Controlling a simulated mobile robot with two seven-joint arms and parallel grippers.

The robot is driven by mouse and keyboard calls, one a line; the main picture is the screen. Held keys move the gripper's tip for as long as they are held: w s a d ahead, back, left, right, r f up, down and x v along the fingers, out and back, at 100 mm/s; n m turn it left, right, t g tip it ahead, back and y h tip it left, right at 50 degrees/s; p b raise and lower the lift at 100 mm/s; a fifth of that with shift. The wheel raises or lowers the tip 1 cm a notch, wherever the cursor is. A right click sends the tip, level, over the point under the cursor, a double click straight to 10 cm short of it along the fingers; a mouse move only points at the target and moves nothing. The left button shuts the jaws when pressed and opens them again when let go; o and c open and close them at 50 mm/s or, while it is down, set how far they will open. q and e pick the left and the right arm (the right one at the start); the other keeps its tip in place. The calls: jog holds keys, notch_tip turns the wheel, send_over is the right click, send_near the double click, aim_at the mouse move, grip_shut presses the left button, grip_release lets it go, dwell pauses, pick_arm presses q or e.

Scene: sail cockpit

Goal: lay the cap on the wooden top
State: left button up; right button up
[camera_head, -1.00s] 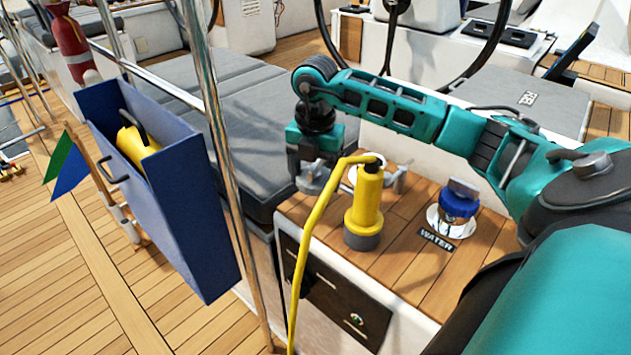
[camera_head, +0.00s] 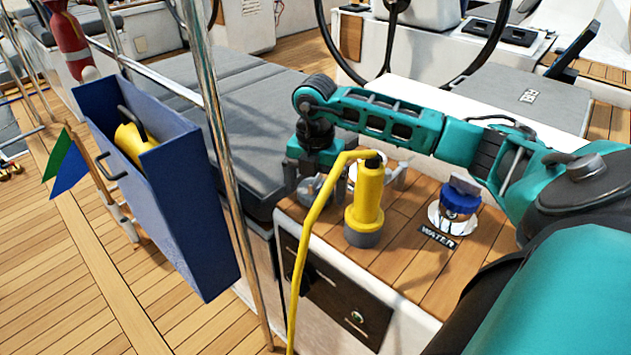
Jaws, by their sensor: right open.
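A blue cap (camera_head: 459,200) with a raised grip sits on a round chrome fitting (camera_head: 452,222) on the wooden top (camera_head: 400,262), beside the WATER label. My right gripper (camera_head: 352,184) is low over the back left part of the top, left of the blue cap and apart from it. Its grey fingers are spread and open. A yellow plug (camera_head: 367,200) with a grey base stands upright in front of the gripper and hides part of it. A pale round part shows only partly behind the plug, and I cannot tell what it is. My left gripper is not in view.
A yellow cable (camera_head: 305,250) runs from the plug down over the front edge. A steel post (camera_head: 228,170) and a blue box (camera_head: 190,200) holding a yellow item stand left. Grey cushions (camera_head: 250,110) lie behind. The top's front right is clear.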

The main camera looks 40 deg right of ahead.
notch_tip(320, 180, up, 12)
jog(key=p, duration=0.2)
jog(key=shift+r+p, duration=0.2)
jog(key=shift+p, duration=0.1)
dwell(0.5)
